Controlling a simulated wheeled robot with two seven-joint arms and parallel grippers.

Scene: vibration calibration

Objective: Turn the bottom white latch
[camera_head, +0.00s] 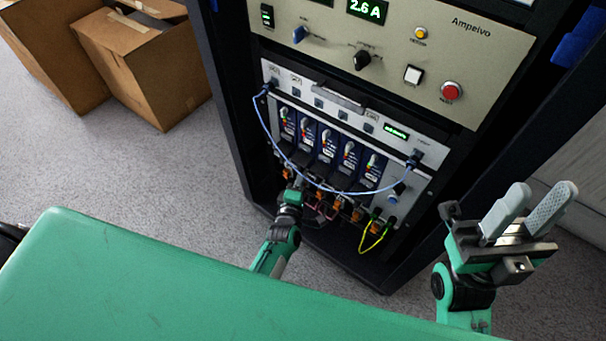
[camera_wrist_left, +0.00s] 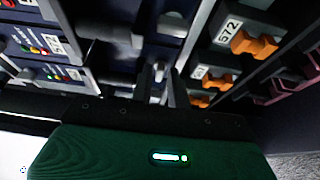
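My left gripper (camera_head: 299,181) is at the lower front of the rack's module unit, below the row of dark blue modules. In the left wrist view its two dark fingers (camera_wrist_left: 160,78) point at the modules, with a small pale latch-like piece (camera_wrist_left: 158,71) between them. Whether they touch or grip it is too dark to tell. Another pale piece (camera_wrist_left: 172,19) shows above it. White latches (camera_head: 283,113) show at the modules' upper ends in the head view; the lower ends are partly hidden by my arm. My right gripper (camera_head: 526,212) is open and empty, right of the rack.
A blue cable (camera_head: 318,184) hangs in a loop across the modules. Orange connectors (camera_head: 357,215) and a yellow-green wire (camera_head: 372,240) sit below. The beige power panel (camera_head: 395,55) is above. Cardboard boxes (camera_head: 145,70) stand at left on open floor.

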